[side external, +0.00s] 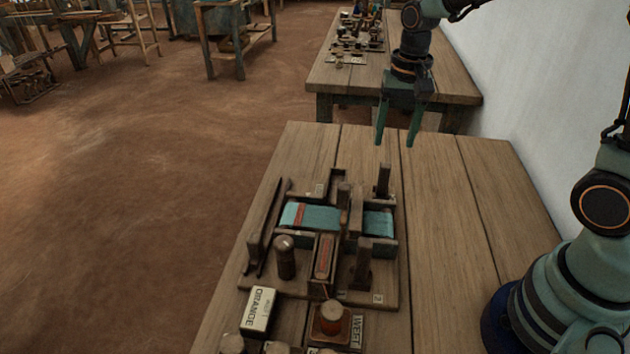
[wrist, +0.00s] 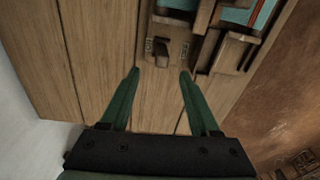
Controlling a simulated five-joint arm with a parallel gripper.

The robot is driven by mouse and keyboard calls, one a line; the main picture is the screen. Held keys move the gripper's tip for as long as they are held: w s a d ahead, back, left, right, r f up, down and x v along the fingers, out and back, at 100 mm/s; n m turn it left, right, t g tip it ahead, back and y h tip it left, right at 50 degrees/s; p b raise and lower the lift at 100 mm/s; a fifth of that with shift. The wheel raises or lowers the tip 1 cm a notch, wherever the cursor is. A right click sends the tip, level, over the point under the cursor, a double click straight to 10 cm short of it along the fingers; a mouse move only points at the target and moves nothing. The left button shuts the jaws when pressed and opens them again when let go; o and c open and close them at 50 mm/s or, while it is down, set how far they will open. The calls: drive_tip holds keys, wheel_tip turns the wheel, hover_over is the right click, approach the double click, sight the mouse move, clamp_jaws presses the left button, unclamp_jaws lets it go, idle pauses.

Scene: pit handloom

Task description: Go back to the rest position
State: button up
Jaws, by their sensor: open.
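My gripper (side external: 396,138) hangs open and empty above the far edge of the wooden table in the side view, its two green fingers pointing down. It is apart from the small loom (side external: 246,276), beyond its back end. In the wrist view my gripper (wrist: 160,74) has a clear gap between its fingertips, with bare planks and part of the loom's base beyond. The loom carries teal cloth (side external: 318,217) with a red stripe, and upright wooden posts.
A box marked ORANGE (side external: 260,310) and a spool on a holder marked WEFT (side external: 331,318) stand near the front. The table (side external: 465,230) is bare right of the loom. A second table (side external: 452,80) stands behind, and a white wall (side external: 540,90) is at right.

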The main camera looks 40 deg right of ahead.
drive_tip(key=s+a+r+n+t, duration=0.2)
drive_tip(key=s+r+n+t, duration=0.3)
drive_tip(key=s+r+n, duration=0.3)
drive_tip(key=shift+s+r, duration=0.3)
drive_tip(key=shift+s, duration=0.4)
drive_tip(key=shift+a, duration=0.1)
idle(1.2)
